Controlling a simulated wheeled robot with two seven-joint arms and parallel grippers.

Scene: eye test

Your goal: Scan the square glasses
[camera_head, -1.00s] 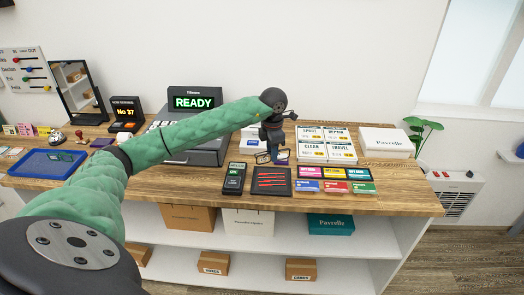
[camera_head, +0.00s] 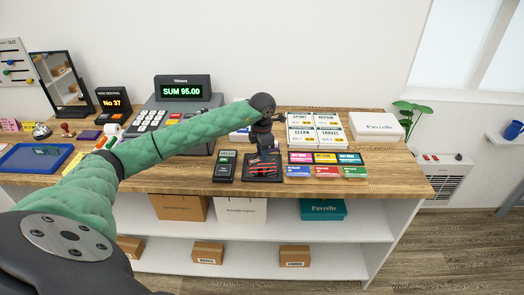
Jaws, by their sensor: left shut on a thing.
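My left gripper (camera_head: 264,149) is shut and points down just over the black scanner pad (camera_head: 261,178) with red lines, on the wooden counter. Dark, thin glasses show at its fingertips, low over the pad; their frame shape is too small to make out, and the gripper partly hides them. I cannot tell whether they touch the pad. The cash register (camera_head: 172,125) stands behind and to the left, and its display (camera_head: 181,92) reads "SUM 95.00". My right gripper is not in view.
A dark card terminal (camera_head: 225,167) stands close left of the pad. White price cards (camera_head: 314,129) and coloured cards (camera_head: 327,171) lie to the right, with a white box (camera_head: 375,127) beyond. A blue tray (camera_head: 35,157) lies far left. Bare counter (camera_head: 400,180) is free at the right end.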

